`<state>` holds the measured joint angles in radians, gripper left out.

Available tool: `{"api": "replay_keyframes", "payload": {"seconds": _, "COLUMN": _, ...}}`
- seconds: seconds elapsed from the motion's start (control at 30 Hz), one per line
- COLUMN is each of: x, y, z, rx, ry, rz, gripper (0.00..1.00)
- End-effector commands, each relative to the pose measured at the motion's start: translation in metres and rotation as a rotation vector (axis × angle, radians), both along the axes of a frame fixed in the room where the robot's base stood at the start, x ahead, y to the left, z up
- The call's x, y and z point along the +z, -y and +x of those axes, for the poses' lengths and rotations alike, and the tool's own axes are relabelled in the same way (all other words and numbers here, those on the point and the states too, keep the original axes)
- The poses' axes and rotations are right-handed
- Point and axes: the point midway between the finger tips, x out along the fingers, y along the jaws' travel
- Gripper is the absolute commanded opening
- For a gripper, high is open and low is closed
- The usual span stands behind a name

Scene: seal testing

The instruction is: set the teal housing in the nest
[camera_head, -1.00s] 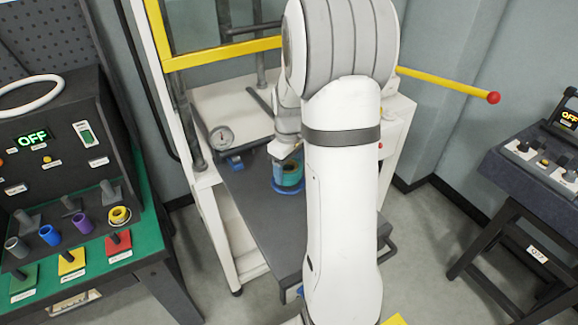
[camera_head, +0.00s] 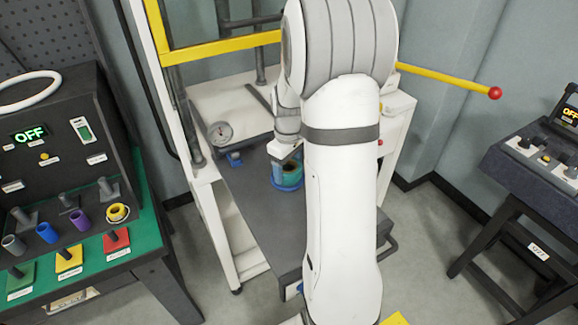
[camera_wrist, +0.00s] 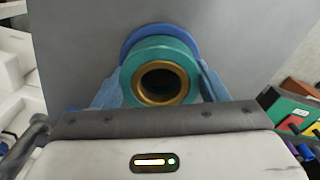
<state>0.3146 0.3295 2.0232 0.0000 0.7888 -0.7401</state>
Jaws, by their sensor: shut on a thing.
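The teal housing (camera_wrist: 184,55) is a short round body with a brass ring around a dark bore, seen nearly end-on in the wrist view. My gripper (camera_wrist: 160,78) has its blue fingers closed on the housing's two sides. A blue round nest (camera_wrist: 136,34) shows just beyond the housing. In the head view the teal housing (camera_head: 294,166) is upright directly above the blue nest (camera_head: 287,184), partly hidden by my gripper (camera_head: 285,158) and arm. I cannot tell whether the housing is fully down in the nest.
The nest is on a grey table (camera_head: 255,205) inside a white frame with yellow bars (camera_head: 225,47). A dial gauge (camera_head: 219,132) stands behind to the left. A bench with coloured parts (camera_head: 75,220) is at left, and another console (camera_head: 540,165) at right.

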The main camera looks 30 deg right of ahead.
Motion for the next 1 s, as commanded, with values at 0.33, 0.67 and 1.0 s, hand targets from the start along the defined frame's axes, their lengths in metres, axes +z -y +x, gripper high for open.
{"api": "replay_keyframes", "payload": {"seconds": 0.33, "x": -0.003, "y": -0.0003, "z": 0.0004, "rx": 0.001, "ry": 0.001, "rz": 0.0, "gripper": 0.37}}
{"api": "replay_keyframes", "payload": {"seconds": 0.67, "x": -0.0051, "y": -0.0005, "z": 0.0004, "rx": 0.001, "ry": 0.001, "rz": 0.0, "gripper": 0.74}}
{"api": "replay_keyframes", "payload": {"seconds": 1.0, "x": -0.0054, "y": -0.0008, "z": 0.0003, "rx": 0.002, "ry": 0.0, "rz": 0.0, "gripper": 0.8}}
